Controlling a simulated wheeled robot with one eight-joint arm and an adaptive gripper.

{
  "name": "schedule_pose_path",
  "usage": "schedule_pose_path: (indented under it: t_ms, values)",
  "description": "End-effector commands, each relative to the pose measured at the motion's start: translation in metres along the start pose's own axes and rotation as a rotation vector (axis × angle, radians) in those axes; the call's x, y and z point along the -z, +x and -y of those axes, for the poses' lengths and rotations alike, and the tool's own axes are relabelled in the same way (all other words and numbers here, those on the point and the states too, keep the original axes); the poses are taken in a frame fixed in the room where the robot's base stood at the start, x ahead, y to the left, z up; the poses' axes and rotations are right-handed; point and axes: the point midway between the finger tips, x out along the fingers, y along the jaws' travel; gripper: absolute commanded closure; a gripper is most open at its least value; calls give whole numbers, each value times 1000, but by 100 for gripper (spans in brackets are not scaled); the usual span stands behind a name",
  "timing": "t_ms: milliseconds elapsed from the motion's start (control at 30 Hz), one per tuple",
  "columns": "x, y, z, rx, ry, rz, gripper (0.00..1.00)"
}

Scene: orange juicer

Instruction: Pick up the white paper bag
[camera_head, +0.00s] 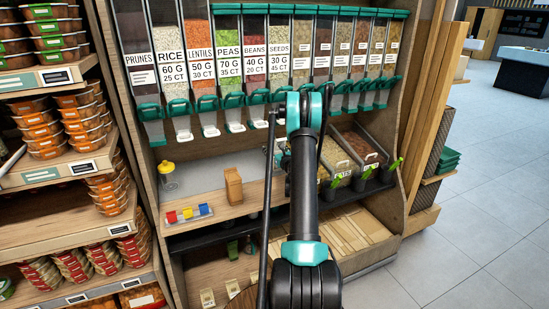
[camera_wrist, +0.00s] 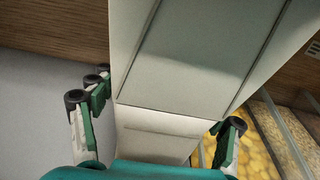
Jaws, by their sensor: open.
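The white paper bag (camera_wrist: 190,60), a pale, creased, folded form, fills the middle of the wrist view. My gripper (camera_wrist: 158,112) is open, with one green-padded finger on each side of the bag's lower part. A gap shows on the left; the right finger is close to the bag's edge, and I cannot tell whether it touches. In the head view my arm hides the bag and most of my gripper (camera_head: 280,147), which is at the back of the shelf unit below the dispensers.
A brown paper bag (camera_head: 233,187), a yellow-topped jar (camera_head: 168,178) and a tray of coloured blocks (camera_head: 188,214) stand left of my arm. Bulk bins (camera_head: 362,160) are close on the right. Dispenser spouts (camera_head: 233,113) hang above. Open floor lies at right.

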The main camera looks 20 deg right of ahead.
Motion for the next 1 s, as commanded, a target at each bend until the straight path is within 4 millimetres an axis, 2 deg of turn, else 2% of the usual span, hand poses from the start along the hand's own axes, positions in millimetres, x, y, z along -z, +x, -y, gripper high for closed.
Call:
schedule_pose_path:
  t_ms: [100, 500, 567, 1000]
  values:
    - [0, 0, 0, 0, 0, 0, 26]
    - [0, 0, 0, 0, 0, 0, 75]
    - [0, 0, 0, 0, 0, 0, 81]
    - [-1, 0, 0, 0, 0, 0, 82]
